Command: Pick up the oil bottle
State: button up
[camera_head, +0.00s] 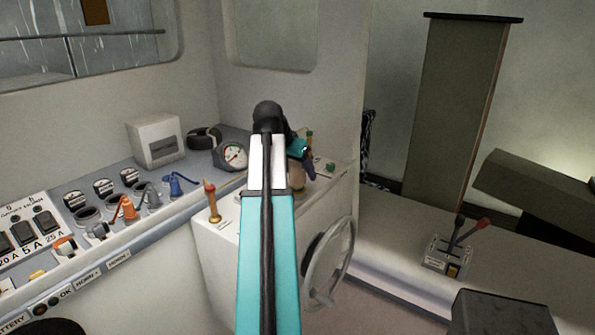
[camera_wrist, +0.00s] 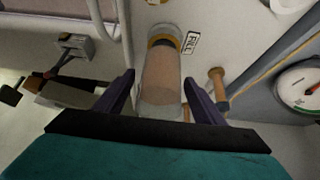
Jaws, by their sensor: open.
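A clear, rounded bottle with brownish contents and a dark-and-yellow band at its far end, which I take for the oil bottle (camera_wrist: 161,72), is in the middle of the wrist view. My gripper (camera_wrist: 159,80) is open, with one dark finger on each side of the bottle. I cannot tell whether either finger touches it.
A brass handle with a red top (camera_head: 211,200) stands left of my arm. A round gauge (camera_head: 234,156) sits on the console (camera_head: 190,205) nearby. A steering wheel (camera_head: 329,262) is below right. A lever box (camera_head: 447,256) stands on the right-hand ledge.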

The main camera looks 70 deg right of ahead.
jog(key=shift+p+x, duration=0.3)
jog(key=shift+x, duration=0.9)
jog(key=c, duration=1.3)
jog(key=shift+r, duration=0.15)
jog(key=shift+c, duration=0.2)
jog(key=shift+r+b, duration=0.8)
jog(key=shift+r, duration=0.6)
jog(key=shift+a+r, duration=0.15)
jog(key=shift+r, duration=0.05)
jog(key=s+a+b, duration=0.2)
jog(key=a, duration=0.5)
jog(key=s+a+r+b, duration=0.1)
jog(key=s+a+b, duration=0.1)
jog(key=a, duration=0.6)
jog(key=shift+s+r, duration=0.25)
jog(key=shift+w+a, duration=0.1)
